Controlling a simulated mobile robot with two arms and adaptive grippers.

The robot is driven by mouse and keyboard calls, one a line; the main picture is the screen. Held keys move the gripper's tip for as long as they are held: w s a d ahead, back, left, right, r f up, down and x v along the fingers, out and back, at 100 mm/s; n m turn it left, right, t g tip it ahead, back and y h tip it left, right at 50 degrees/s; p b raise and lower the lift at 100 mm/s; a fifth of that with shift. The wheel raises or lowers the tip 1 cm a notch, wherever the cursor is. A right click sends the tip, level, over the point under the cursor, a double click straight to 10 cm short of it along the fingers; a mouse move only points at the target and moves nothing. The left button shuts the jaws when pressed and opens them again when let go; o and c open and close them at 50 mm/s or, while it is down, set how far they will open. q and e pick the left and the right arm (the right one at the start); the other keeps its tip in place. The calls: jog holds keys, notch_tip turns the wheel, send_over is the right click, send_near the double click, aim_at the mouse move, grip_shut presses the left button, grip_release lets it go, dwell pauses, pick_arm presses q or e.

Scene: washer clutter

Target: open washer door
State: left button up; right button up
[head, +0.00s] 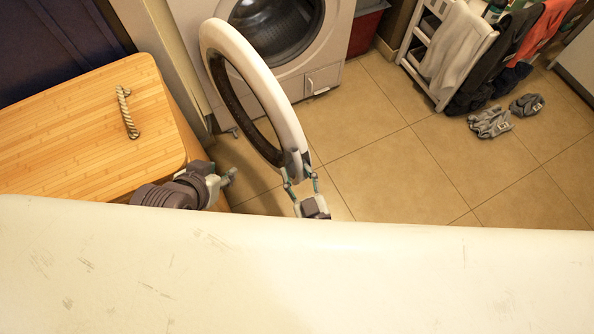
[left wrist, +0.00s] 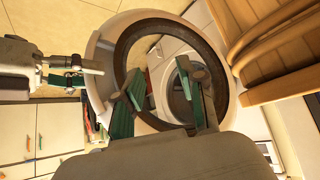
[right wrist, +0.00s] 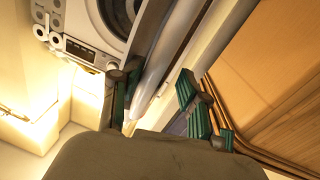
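The washer (head: 336,50) is white and stands at the top of the head view, its dark drum (head: 278,25) exposed. Its round door (head: 262,72), a white ring around dark glass, stands swung wide open toward me. My right gripper (head: 301,186) is at the door's near edge, its fingers apart. In the right wrist view the door's pale rim (right wrist: 165,65) runs between the fingers (right wrist: 155,95), close to one and apart from the other. My left gripper (head: 229,176) is left of the door; in the left wrist view its open fingers (left wrist: 163,95) face the door ring (left wrist: 101,60), with nothing between them.
A wooden hamper (head: 70,110) with a rope handle stands close at the left, near my left arm. A white rack (head: 420,65) with clothes, a red bin (head: 366,33) and grey slippers (head: 490,123) are at the right. The tiled floor (head: 400,170) right of the door is clear.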

jog(key=shift+w+r, duration=0.1)
jog(key=shift+r, duration=0.2)
jog(key=v, duration=1.2)
jog(key=shift+f, duration=0.25)
